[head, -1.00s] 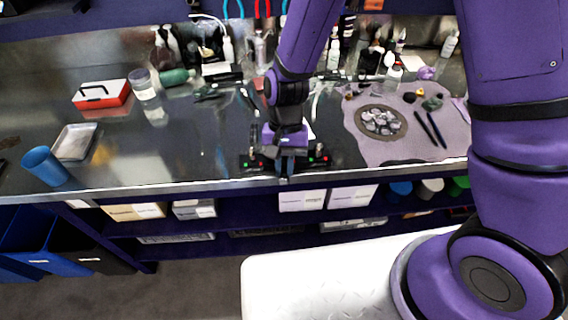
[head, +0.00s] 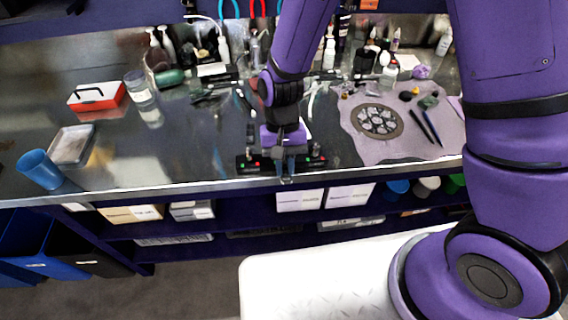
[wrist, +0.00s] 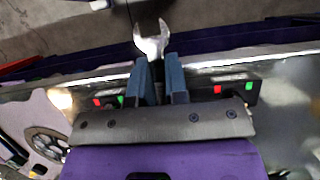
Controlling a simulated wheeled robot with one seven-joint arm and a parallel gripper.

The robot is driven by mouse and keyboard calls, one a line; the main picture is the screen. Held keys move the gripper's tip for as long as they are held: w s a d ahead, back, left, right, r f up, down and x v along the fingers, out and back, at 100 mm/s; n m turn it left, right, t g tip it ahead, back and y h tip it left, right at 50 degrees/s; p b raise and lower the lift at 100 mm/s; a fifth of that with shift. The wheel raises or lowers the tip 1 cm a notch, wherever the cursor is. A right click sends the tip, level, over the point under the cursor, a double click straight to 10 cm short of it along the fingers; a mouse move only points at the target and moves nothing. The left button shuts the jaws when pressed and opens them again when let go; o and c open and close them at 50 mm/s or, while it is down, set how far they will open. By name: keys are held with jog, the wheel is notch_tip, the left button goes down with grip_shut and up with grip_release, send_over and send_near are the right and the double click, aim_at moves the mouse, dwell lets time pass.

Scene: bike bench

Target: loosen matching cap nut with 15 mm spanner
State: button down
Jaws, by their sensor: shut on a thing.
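My gripper (wrist: 160,85) is shut on a silver spanner (wrist: 151,42), whose open-ended jaw sticks out past the fingertips in the wrist view. The spanner's size marking cannot be read, and its handle is hidden between the fingers. In the head view my gripper (head: 287,168) points down at the bench's front edge, between two dark blocks with small red and green marks. One block (head: 243,164) is on its left and one (head: 318,163) on its right. I cannot make out any cap nut; the area under the gripper is hidden.
The metal bench (head: 120,150) has free room left of the arm. A blue cup (head: 40,170), a tray (head: 73,146) and a red box (head: 97,96) stand at left. A mat (head: 375,152) with a round cog-like part (head: 377,121) and dark tools lies at right.

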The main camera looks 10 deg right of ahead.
jog(key=shift+w+d+n+h, duration=0.1)
jog(key=shift+d+n+h, duration=0.3)
jog(key=shift+n, duration=0.45)
jog(key=shift+w+d+n+h, duration=0.1)
jog(key=shift+d+n+h, duration=0.25)
jog(key=shift+n, duration=0.5)
dwell(0.6)
jog(key=shift+w+d+n+t+h, duration=0.2)
jog(key=shift+d+n+h, duration=0.2)
jog(key=shift+n, duration=0.6)
jog(key=shift+w+d+n+t+h, duration=0.1)
jog(key=shift+d+n+t+h, duration=0.25)
jog(key=shift+n, duration=0.65)
jog(key=shift+r, duration=1.5)
dwell(0.4)
jog(key=shift+r, duration=0.15)
jog(key=shift+s+r, duration=0.55)
jog(key=shift+r, duration=0.4)
jog(key=shift+s+r, duration=0.5)
jog(key=shift+r, duration=0.4)
